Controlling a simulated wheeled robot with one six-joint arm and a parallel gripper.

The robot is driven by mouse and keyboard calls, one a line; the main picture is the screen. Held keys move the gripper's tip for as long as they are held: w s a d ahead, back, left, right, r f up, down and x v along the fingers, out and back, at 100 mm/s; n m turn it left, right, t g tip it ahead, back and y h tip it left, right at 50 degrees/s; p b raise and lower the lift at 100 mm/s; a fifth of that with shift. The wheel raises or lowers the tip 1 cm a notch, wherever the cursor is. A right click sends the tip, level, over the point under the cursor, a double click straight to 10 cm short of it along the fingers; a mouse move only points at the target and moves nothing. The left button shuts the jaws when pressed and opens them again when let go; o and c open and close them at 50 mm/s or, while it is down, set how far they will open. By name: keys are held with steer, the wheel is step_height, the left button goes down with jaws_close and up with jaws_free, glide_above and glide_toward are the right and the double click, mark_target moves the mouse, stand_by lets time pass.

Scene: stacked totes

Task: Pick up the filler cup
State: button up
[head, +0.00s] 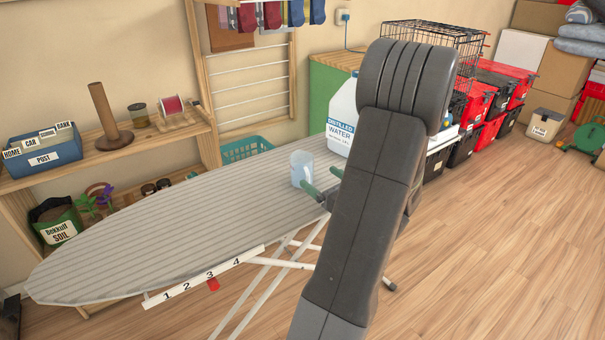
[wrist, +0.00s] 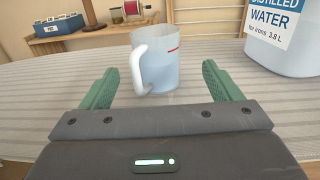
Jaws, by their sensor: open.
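The filler cup (head: 302,169) is a translucent pale-blue cup that stands upright on the striped ironing board (head: 150,235). In the wrist view the cup (wrist: 160,62) shows its white handle toward me on the left and a red mark near the rim. My gripper (wrist: 160,82) is open, with its green fingers apart and the cup ahead between their directions. It looks empty. In the head view my gripper (head: 319,187) is just right of the cup, partly hidden by my arm. I cannot tell whether a finger touches the cup.
A large distilled water jug (head: 342,118) stands close behind the cup; in the wrist view the jug (wrist: 282,35) is at the right. A sliding number strip (head: 205,278) runs along the board's front edge. The board's left half is clear.

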mark_target(304, 174)
steer(key=shift+f+x, duration=0.15)
steer(key=shift+x, duration=1.3)
steer(key=shift+f+x, duration=0.15)
steer(key=shift+x, duration=1.25)
steer(key=shift+s+a, duration=0.1)
steer(key=shift+a, duration=0.05)
steer(key=c, duration=1.2)
